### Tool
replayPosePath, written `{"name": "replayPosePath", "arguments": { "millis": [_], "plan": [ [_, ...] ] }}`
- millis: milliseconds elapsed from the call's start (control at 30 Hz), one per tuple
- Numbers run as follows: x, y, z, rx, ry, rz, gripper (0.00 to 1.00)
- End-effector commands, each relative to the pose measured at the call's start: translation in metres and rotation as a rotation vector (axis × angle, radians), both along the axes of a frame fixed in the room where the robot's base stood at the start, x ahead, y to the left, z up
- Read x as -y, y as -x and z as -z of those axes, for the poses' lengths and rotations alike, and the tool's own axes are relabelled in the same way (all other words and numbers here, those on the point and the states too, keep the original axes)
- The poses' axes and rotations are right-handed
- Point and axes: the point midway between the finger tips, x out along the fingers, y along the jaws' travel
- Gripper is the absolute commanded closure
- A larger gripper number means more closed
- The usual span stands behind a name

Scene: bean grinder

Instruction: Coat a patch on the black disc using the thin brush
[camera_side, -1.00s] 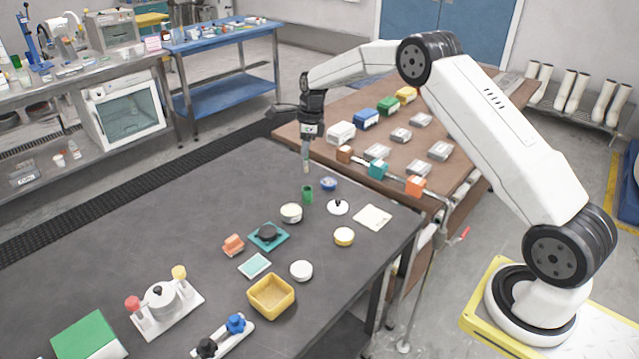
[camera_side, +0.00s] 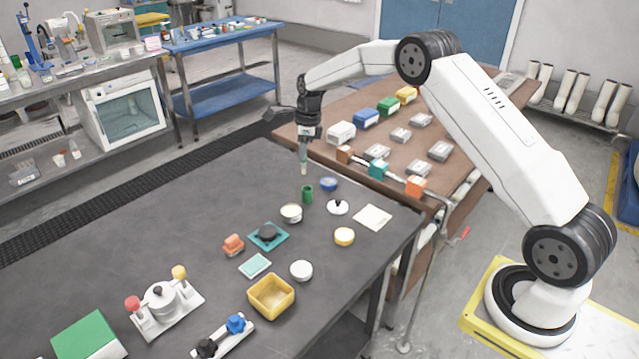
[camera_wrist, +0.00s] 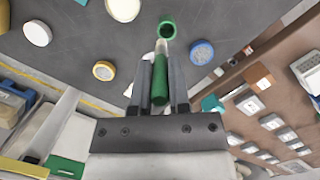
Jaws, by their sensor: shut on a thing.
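My gripper (camera_side: 305,148) is shut on the thin brush and holds it upright above the far part of the dark table. In the wrist view the brush (camera_wrist: 160,84) has a green handle between the two fingers (camera_wrist: 164,88), with a pale end pointing away from the gripper. The black disc (camera_side: 268,231) lies on a teal square base (camera_side: 284,237) near the table's middle, well to the front left of the brush. A green cup (camera_side: 307,194) stands just below the brush tip, with clear space between them; it also shows in the wrist view (camera_wrist: 167,28).
Near the cup are a blue-topped dish (camera_side: 329,184), a cream pot (camera_side: 291,212), a white lid (camera_side: 338,208) and a pale sheet (camera_side: 373,218). A yellow bin (camera_side: 271,297) stands nearer. Colored blocks sit on a rail (camera_side: 393,177) at the right. The table's left part is clear.

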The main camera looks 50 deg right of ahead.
Motion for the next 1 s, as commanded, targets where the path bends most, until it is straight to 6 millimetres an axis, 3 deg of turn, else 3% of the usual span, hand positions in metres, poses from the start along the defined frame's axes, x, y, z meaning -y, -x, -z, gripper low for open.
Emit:
{"name": "replayPosePath", "arguments": {
  "millis": [400,1000],
  "plan": [
    [-0.066,0.013,0.008,0.000,0.001,-0.002,1.00],
    [-0.070,0.014,0.021,-0.002,0.001,0.001,1.00]
  ]
}}
